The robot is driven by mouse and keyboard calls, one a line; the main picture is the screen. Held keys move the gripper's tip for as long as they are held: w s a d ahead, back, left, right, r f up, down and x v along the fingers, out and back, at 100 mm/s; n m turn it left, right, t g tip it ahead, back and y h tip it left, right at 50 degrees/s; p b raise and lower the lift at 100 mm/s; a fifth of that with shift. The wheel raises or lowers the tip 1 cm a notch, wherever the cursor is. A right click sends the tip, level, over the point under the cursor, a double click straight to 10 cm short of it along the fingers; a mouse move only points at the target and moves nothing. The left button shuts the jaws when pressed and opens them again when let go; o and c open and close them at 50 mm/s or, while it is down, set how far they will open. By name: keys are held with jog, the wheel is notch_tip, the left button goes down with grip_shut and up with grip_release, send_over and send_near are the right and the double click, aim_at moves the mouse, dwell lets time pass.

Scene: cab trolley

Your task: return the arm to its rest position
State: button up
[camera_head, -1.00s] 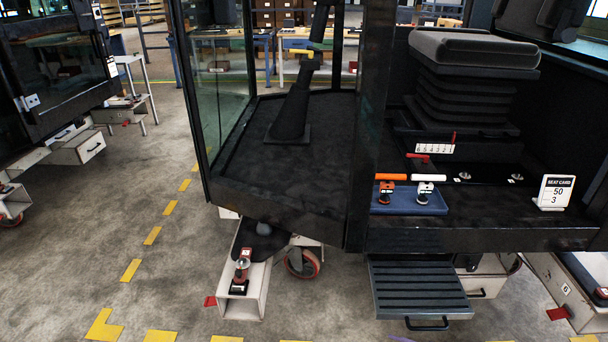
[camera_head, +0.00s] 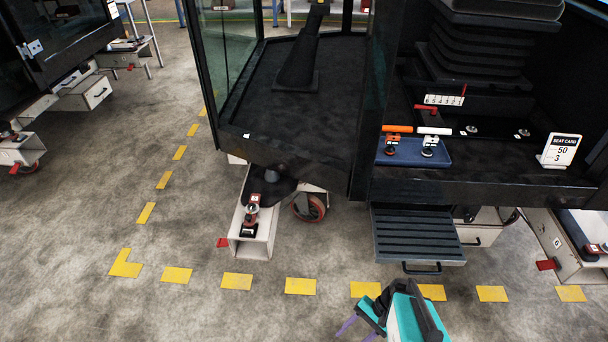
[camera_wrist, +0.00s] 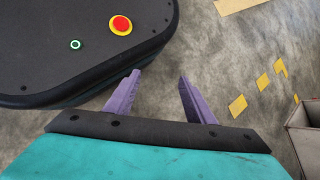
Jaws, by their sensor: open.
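My gripper (camera_wrist: 152,92) shows in the wrist view with its two purple fingers spread apart and nothing between them. Below the fingers in that view are a dark, rounded deck with a red and yellow button (camera_wrist: 121,25) and a small green-ringed button, and the grey floor. In the head view my teal arm end (camera_head: 405,312) shows at the bottom, right of centre, with purple fingers partly visible at its left. It is in front of the cab step and over the floor, apart from the cab.
The cab has a black step (camera_head: 415,235) and a blue tray (camera_head: 414,152) holding an orange-handled and a white-handled tool. A seat card (camera_head: 559,150) stands at the right. A trolley drawer box (camera_head: 250,240) juts out low. Yellow dashes (camera_head: 300,286) mark open floor.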

jog(key=s+d+r+n+g+h+p, duration=0.1)
jog(key=s+r+n+h+p, duration=0.1)
jog(key=s+n+h, duration=0.3)
jog(key=shift+d+r+n+g+h+p, duration=0.3)
jog(key=shift+r+n+h+p, duration=0.15)
jog(key=shift+n+h, duration=0.6)
jog(key=c, duration=0.5)
jog(key=shift+o, duration=0.2)
